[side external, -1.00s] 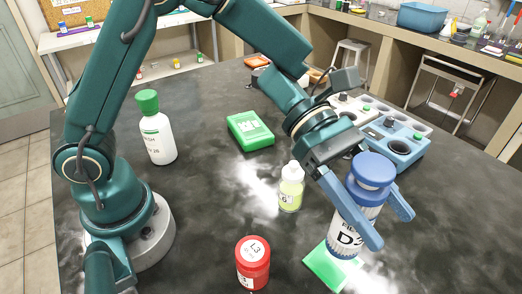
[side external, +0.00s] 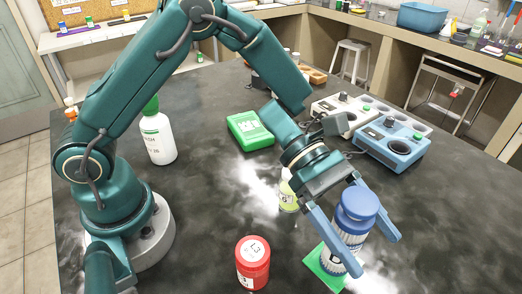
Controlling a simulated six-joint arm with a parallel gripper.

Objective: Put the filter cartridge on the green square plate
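The filter cartridge (side external: 357,207), white with a blue cap and a printed label, stands upright over the green square plate (side external: 320,268), toward its right side. Its base is partly hidden by a finger, so I cannot see exactly how it meets the plate. My gripper (side external: 375,255) reaches down from the upper left with one blue finger on each side of the cartridge. The fingertips look spread wider than the cartridge, though the near finger hides part of its body and label.
A red-capped jar (side external: 252,262) stands left of the plate. A yellow-green bottle (side external: 288,195) is behind my gripper, partly hidden. The bench right of the plate is clear.

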